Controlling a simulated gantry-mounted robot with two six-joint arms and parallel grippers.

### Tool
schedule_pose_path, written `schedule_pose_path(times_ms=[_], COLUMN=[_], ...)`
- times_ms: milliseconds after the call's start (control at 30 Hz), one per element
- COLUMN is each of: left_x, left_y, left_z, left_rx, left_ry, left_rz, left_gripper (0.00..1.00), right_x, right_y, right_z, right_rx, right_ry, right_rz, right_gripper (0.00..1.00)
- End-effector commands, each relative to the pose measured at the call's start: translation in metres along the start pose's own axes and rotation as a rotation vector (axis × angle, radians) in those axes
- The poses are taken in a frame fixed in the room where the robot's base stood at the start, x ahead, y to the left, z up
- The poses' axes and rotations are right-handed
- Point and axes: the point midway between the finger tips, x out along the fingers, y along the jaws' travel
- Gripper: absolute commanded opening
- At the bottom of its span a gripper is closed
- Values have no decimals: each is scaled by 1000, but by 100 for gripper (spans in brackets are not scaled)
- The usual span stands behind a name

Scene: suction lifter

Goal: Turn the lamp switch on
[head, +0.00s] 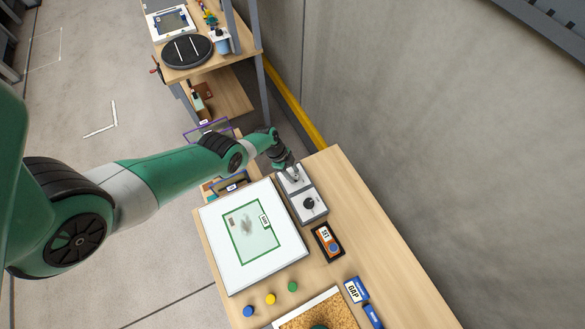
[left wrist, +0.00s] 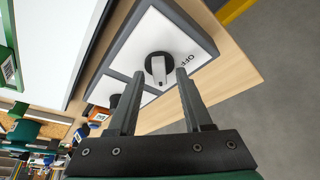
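The switch box (head: 319,211) is grey with white faces and lies on the wooden table beside the large white panel. In the left wrist view it has a round dark knob with a light grey bar (left wrist: 159,69), and the word OFF (left wrist: 190,61) is printed to its right. A second dark knob (head: 309,204) sits on the nearer half of the box. My left gripper (left wrist: 160,75) is open, with one fingertip on each side of the far knob in the wrist picture. I cannot tell whether they touch it. My right gripper is out of view.
A white panel with a green-framed picture (head: 222,278) lies left of the box. An orange-and-black SET device (head: 327,240), coloured buttons (head: 270,298) and a blue GAP box (head: 356,289) are nearer. A shelf (head: 235,92) stands behind; table right of the box is clear.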

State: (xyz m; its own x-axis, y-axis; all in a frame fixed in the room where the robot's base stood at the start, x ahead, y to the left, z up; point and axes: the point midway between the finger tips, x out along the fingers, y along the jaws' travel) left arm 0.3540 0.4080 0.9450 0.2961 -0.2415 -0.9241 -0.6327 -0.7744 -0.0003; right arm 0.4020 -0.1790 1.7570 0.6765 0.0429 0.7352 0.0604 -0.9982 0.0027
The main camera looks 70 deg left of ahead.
Motion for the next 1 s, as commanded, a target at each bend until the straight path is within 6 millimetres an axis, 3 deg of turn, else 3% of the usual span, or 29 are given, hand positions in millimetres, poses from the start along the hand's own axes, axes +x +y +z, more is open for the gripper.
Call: schedule_pose_path(times_ms=[167,267,633,1000], left_x=[-4,-15,-98,-117], left_y=[0,0,-1,0], left_z=[-1,-2,-4,0], left_rx=[-1,-2,-3,-1], left_ry=[0,0,0,1], left_rz=[0,-1,-1,1], left_gripper=[50,50,50,50], right_x=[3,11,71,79], right_y=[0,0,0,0], right_z=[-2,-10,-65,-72], right_rx=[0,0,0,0], right_ry=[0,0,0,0], right_rz=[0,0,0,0], right_gripper=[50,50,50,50])
